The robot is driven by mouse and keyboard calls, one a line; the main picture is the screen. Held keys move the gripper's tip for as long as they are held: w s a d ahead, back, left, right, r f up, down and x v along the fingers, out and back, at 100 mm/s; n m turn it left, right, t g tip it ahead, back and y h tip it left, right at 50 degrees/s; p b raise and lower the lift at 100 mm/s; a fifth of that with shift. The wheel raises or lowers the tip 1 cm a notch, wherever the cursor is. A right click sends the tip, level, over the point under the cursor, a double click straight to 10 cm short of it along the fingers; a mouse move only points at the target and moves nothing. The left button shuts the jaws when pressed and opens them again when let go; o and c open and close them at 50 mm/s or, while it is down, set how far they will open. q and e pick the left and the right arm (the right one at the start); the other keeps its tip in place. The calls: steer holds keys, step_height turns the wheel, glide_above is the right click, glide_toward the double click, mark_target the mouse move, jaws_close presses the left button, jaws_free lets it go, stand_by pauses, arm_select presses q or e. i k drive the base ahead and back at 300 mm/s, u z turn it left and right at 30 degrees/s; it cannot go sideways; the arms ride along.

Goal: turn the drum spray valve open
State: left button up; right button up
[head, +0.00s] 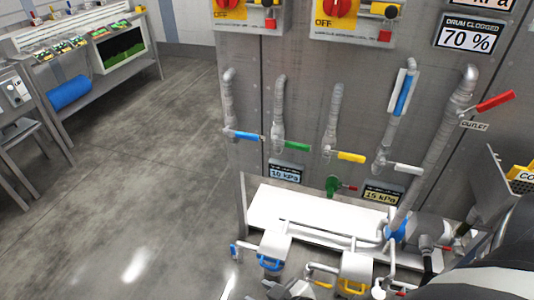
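Several lever valves sit on pipes on the grey metal panel. From the left they have a blue lever (245,135), a green lever (298,147), a yellow lever (350,157) and a white lever (406,168), all pointing right, roughly level. A red lever (495,101) points up and right above a tag reading OUTLET. No readable tag shows which one is the drum spray valve. I cannot make out either gripper.
A display reading DRUM CLOGGED 70 % (468,36) is at the upper right. Two red OFF switches (340,8) are at the top. Gauges read 10 kPa (286,172) and 15 kPa (384,192). Pipes and a white ledge (265,207) lie below. The floor (130,140) at left is clear.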

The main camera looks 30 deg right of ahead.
mark_target(297, 146)
steer(key=u, duration=0.85)
steer(key=k, duration=1.3)
steer(key=z, duration=0.9)
steer(key=i, duration=1.8)
